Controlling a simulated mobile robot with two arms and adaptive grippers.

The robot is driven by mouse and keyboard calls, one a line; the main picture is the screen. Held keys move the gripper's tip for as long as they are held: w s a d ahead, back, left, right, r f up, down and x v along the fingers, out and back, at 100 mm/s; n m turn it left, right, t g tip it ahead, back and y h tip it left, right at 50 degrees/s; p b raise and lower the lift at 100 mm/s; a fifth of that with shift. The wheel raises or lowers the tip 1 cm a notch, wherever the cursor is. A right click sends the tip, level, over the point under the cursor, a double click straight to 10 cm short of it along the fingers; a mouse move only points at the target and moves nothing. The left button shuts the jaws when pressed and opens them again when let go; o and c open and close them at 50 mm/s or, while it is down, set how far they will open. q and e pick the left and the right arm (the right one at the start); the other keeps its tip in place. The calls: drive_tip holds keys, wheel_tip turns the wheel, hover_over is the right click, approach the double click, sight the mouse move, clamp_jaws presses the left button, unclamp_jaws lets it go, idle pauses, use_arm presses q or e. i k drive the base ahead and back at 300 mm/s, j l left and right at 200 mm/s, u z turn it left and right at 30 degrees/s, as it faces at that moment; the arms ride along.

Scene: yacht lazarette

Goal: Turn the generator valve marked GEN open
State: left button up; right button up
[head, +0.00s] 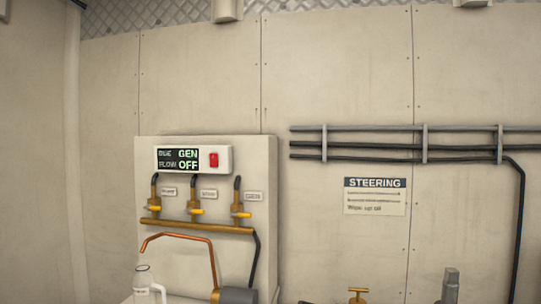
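The print is too small to read surely, so I cannot tell which is marked GEN. The display (178,160) above seems to read "DUE GEN, FLOW OFF". Neither of my grippers is in view.
A brass manifold pipe (190,226) runs below the valves. A copper pipe (180,236), a grey cylinder (238,296) and a white bottle (143,283) are lower down. A red switch (214,160) is beside the display. A STEERING sign (375,196) and cables (370,144) are right.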

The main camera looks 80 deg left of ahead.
sight(233, 214)
drive_tip(key=u, duration=3.3)
